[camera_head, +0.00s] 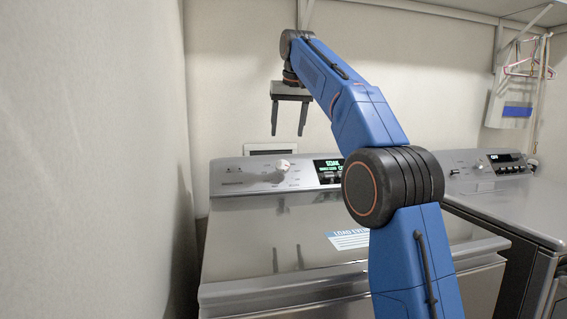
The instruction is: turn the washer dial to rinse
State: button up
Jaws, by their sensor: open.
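The topload washer (275,235) stands ahead with its lid shut. Its control panel (232,178) runs along the back edge. The white washer dial (283,165) is on the panel, left of a lit display (328,171) that appears to read "SOAK" in its top line. The small marks around the dial are too small to read. My gripper (288,132) points down above and slightly right of the dial, apart from it. Its two dark fingers are spread and hold nothing. My blue arm hides the right end of the washer panel.
A wall (90,160) stands close on the left. A second appliance (510,205) with its own dial and display is on the right. A shelf bracket (528,25) and hangers (530,68) are at upper right. The space above the washer lid is free left of my arm.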

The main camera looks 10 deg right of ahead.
aim_at(283, 163)
jog(key=x, duration=1.3)
jog(key=shift+f, duration=0.25)
jog(key=c, duration=1.1)
